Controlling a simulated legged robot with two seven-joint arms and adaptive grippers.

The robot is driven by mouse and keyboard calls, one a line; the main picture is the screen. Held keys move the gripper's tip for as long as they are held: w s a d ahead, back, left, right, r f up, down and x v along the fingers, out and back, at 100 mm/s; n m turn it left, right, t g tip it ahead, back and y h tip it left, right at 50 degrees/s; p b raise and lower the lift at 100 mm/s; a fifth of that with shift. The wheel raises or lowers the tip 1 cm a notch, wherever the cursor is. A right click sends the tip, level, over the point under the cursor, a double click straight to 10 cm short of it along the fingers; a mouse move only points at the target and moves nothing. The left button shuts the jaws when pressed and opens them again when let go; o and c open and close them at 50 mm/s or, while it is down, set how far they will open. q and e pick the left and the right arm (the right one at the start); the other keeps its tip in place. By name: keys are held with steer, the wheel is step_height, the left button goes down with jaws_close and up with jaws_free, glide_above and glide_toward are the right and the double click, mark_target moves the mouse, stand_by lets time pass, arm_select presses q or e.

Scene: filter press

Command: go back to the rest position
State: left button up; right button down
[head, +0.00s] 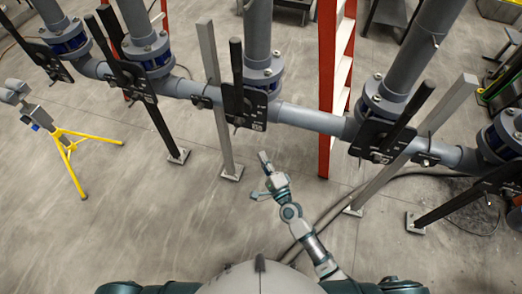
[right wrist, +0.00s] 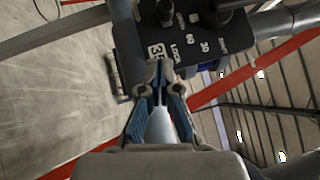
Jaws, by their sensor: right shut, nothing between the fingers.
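My right gripper (head: 266,168) reaches up from the bottom of the head view over the floor, below the grey horizontal pipe (head: 310,118). In the right wrist view its blue-sided fingers (right wrist: 158,82) are closed together with nothing between them. A black valve plate (right wrist: 200,38) with white lettering and a square label lies beyond the fingertips; I cannot tell if they touch it. In the head view, the nearest black valve plate (head: 243,103) is above the gripper. My left gripper is out of view.
Several black-handled valves sit along the pipe on grey posts (head: 212,75). A red ladder (head: 330,85) stands behind the pipe. A yellow tripod (head: 77,150) stands at left. A hose (head: 335,212) curves along the floor at right. The floor (head: 160,220) at left front is clear.

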steer(key=s+d+f+n+g+h, duration=0.1)
steer(key=s+d+f+n+g, duration=0.15)
steer(key=f, duration=0.85)
steer(key=s+d+f+n+g+h, duration=0.2)
steer(key=s+d+f+n, duration=0.15)
steer(key=f, duration=0.75)
steer(key=s+d+f+n+g+h, duration=0.1)
steer(key=s+d+f+n+g, duration=0.2)
steer(key=f, duration=0.8)
steer(key=s+d+f+n+g+h, duration=0.1)
steer(key=s+d+f+n+g, duration=0.1)
steer(key=s+d+f, duration=0.35)
steer(key=s+d+f+n+g+h, duration=0.1)
steer(key=s+d+f+g, duration=0.15)
steer(key=s+f, duration=0.6)
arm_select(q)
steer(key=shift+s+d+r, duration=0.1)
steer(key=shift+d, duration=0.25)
arm_select(e)
steer(key=s+d+f+n+g+h, duration=0.1)
steer(key=s+d+f+n+g, duration=0.1)
steer(key=s, duration=1)
steer(key=s+d+f+n+g+h, duration=0.1)
steer(key=s+d+f+n+g, duration=0.2)
steer(key=s, duration=0.8)
steer(key=shift+s+d+f+h, duration=0.4)
steer(key=shift+d+f, duration=0.75)
steer(key=shift+f, duration=0.9)
